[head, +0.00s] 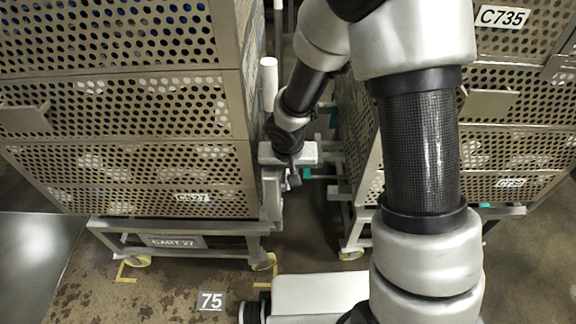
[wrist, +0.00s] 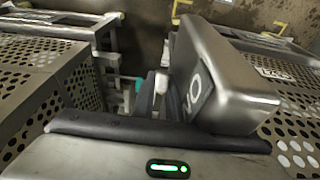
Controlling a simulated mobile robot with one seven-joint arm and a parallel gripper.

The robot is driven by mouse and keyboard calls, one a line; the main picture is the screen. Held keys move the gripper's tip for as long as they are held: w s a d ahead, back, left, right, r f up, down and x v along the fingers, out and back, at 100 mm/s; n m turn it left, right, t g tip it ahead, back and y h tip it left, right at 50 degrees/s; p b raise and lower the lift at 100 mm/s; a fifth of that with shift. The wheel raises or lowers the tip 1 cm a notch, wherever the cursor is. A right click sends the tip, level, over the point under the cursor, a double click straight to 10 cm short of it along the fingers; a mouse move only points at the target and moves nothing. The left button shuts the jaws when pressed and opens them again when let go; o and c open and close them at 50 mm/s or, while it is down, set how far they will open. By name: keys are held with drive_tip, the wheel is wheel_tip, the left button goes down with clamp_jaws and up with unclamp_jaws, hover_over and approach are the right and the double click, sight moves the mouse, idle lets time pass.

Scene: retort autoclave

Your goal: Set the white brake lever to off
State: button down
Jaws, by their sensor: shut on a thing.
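My gripper (head: 294,178) is at the near right corner of the left cart, low between the two carts, and it is partly hidden by its own wrist. In the wrist view its dark fingers (wrist: 162,98) are closed around a small white piece, the white brake lever (wrist: 161,82). Only the lever's upper part shows between the fingers. A grey block (wrist: 232,75) with a dark label, its letters seeming to read ON from another side, stands close on the right of the fingers. The lever cannot be made out in the head view.
The left cart (head: 175,242), marked CART 27, carries perforated crates (head: 120,105). Another stack of perforated crates (head: 510,105) stands on the right, with a narrow gap between. A white upright post (head: 268,85) rises beside my wrist. A floor plate (head: 211,301) reads 75.

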drive_tip(key=w+r+g+p, duration=0.1)
drive_tip(key=p, duration=0.3)
drive_tip(key=shift+r, duration=0.1)
drive_tip(key=shift+w+f+p, duration=0.15)
drive_tip(key=shift+f+p, duration=0.15)
drive_tip(key=shift+p, duration=0.3)
drive_tip(key=c, duration=1.8)
unclamp_jaws()
drive_tip(key=shift+o, duration=0.2)
wheel_tip(320, 180, up, 17)
drive_tip(key=s+p, duration=0.2)
drive_tip(key=p, duration=0.1)
drive_tip(key=shift+s, duration=0.3)
drive_tip(key=shift+c, duration=0.4)
